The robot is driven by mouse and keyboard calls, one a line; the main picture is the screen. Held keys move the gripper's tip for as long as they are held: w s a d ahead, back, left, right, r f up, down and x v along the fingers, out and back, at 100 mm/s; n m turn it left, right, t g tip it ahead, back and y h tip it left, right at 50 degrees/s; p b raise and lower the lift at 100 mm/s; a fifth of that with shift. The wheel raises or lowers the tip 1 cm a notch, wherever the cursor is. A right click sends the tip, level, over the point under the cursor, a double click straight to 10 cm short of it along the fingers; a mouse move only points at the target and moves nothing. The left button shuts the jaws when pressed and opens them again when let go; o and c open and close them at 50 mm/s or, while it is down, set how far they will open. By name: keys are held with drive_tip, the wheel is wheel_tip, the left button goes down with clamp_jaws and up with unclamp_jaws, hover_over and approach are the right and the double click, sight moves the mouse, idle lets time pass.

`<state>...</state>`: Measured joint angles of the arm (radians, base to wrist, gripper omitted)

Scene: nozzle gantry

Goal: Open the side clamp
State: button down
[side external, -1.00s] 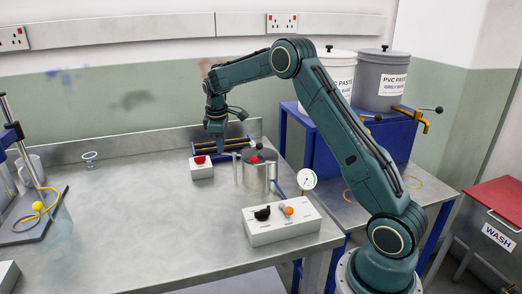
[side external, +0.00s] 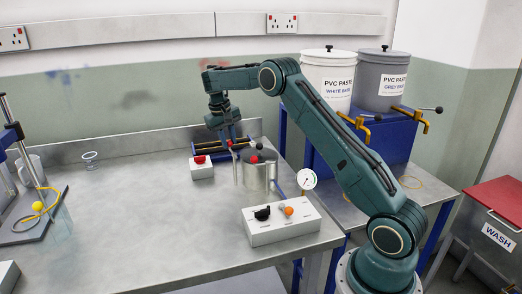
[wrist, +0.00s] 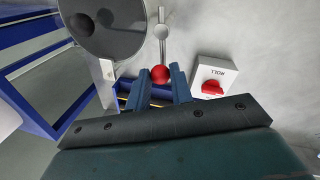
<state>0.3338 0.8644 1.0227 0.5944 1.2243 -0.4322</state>
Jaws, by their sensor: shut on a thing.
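The lidded metal pot (side external: 262,181) stands on the bench with an upright metal side clamp lever (side external: 236,173) at its left. In the wrist view this lever (wrist: 162,32) ends in a red ball knob (wrist: 160,74). My gripper (wrist: 160,78) is shut on the red ball, one blue finger on each side. The pot's dark lid (wrist: 115,38) is at the upper left in the wrist view. Another red ball (side external: 254,160) shows at the pot.
A white box with a red switch (side external: 201,162), marked ROLL, sits just left of the pot. A blue-framed roller unit (side external: 210,146) lies behind. A control box (side external: 282,222) and a gauge (side external: 306,179) are nearer.

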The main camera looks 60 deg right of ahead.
drive_tip(key=shift+s+d+r+m, duration=0.15)
drive_tip(key=shift+d+m, duration=0.1)
drive_tip(key=shift+m, duration=0.45)
drive_tip(key=c, duration=1.3)
unclamp_jaws()
drive_tip(key=shift+o, duration=0.2)
